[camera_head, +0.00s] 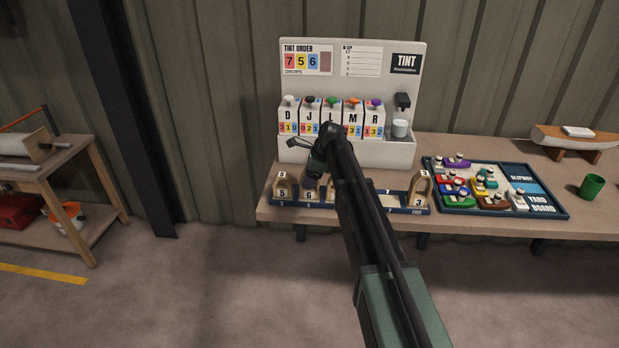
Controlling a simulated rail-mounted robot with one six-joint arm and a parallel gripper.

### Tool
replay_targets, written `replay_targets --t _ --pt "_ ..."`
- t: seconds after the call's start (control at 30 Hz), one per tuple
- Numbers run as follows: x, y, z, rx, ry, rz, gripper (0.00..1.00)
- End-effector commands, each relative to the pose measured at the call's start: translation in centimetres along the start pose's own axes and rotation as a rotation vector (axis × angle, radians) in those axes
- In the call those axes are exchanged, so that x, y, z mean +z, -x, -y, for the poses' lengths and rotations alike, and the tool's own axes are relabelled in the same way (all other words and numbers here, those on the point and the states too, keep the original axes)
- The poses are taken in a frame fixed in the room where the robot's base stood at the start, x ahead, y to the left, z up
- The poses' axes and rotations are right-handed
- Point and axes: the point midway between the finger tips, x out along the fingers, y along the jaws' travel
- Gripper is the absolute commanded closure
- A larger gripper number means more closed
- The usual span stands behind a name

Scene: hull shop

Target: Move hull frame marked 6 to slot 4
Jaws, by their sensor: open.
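The hull frame marked 6 (310,195) is a small wooden arch standing in the blue slotted rack (400,209) at the front of the bench. My gripper (308,182) is open, just above and around the top of this frame; whether it touches is too small to tell. The gripper and wrist hide the top of the frame. A frame marked 5 (282,193) stands to its left, and a frame marked 3 (418,201) stands at the rack's right end. My arm covers the middle of the rack. Slot 4 cannot be made out; the rack's labels are mostly too small or covered.
The tint station (345,55) with several lettered boxes stands right behind the rack. A yard board tray (545,205) with small coloured boats lies to the right. A green cup (591,187) and a model hull (575,140) are farther right. A second bench (65,160) is at left.

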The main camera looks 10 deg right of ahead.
Motion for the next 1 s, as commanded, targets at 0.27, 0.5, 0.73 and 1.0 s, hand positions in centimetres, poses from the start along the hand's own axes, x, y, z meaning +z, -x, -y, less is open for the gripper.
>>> replay_targets --t 0.27,0.5,0.73,1.0 --pt "0.3 1.6 0.0 0.0 -0.001 0.0 0.36" --pt "0.7 7.8 0.0 -0.001 -0.001 0.0 0.36" --pt "0.4 12.4 0.0 0.0 0.0 0.0 0.36" --pt "-0.1 12.2 -4.2 0.008 0.158 -0.033 0.36"
